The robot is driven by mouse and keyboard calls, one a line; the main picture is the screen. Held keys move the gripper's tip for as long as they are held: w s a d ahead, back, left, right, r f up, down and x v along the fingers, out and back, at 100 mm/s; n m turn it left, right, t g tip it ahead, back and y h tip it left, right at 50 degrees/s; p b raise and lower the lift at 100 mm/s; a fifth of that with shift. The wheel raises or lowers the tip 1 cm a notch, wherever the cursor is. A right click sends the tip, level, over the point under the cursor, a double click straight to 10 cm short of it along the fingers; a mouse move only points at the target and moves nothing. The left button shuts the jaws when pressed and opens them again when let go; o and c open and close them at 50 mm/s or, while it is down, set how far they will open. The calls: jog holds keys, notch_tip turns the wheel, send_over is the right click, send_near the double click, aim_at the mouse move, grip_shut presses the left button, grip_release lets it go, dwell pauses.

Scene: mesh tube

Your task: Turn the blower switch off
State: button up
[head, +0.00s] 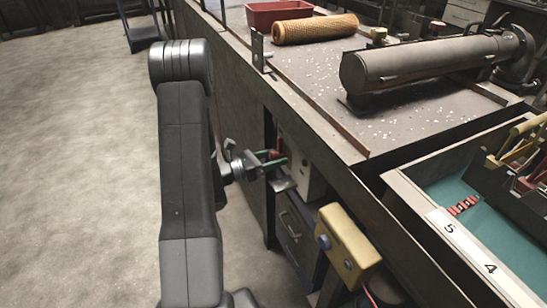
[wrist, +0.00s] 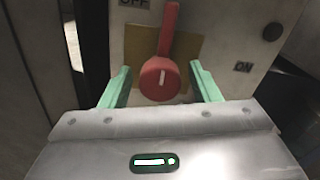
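The blower switch (wrist: 160,78) is a red rotary knob with a long lever on a pale box front. Its lever points up, beside the OFF label (wrist: 133,3) at the upper left. The ON label (wrist: 243,67) is at the right. My gripper (wrist: 159,75) is open, with one green finger on each side of the red knob. Gaps show between fingers and knob. In the head view my gripper (head: 270,160) reaches to the pale switch box (head: 303,176) under the bench edge; the switch is mostly hidden there.
A yellow box with a blue button (head: 345,245) juts out right of the gripper. Blue drawers (head: 296,226) are below. The bench (head: 310,75) above carries an orange mesh tube (head: 315,28), a red bin (head: 275,12) and a grey cylinder (head: 430,62).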

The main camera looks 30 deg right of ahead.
jog(key=shift+a, duration=0.1)
jog(key=w+a+p, duration=0.1)
jog(key=a, duration=1.2)
jog(key=shift+w+a, duration=0.3)
dwell(0.3)
jog(key=d, duration=0.4)
jog(key=s+d, duration=0.1)
jog(key=d, duration=0.4)
jog(key=d+b, duration=0.1)
jog(key=d, duration=0.3)
jog(key=shift+s+d, duration=0.3)
jog(key=shift+d, duration=0.1)
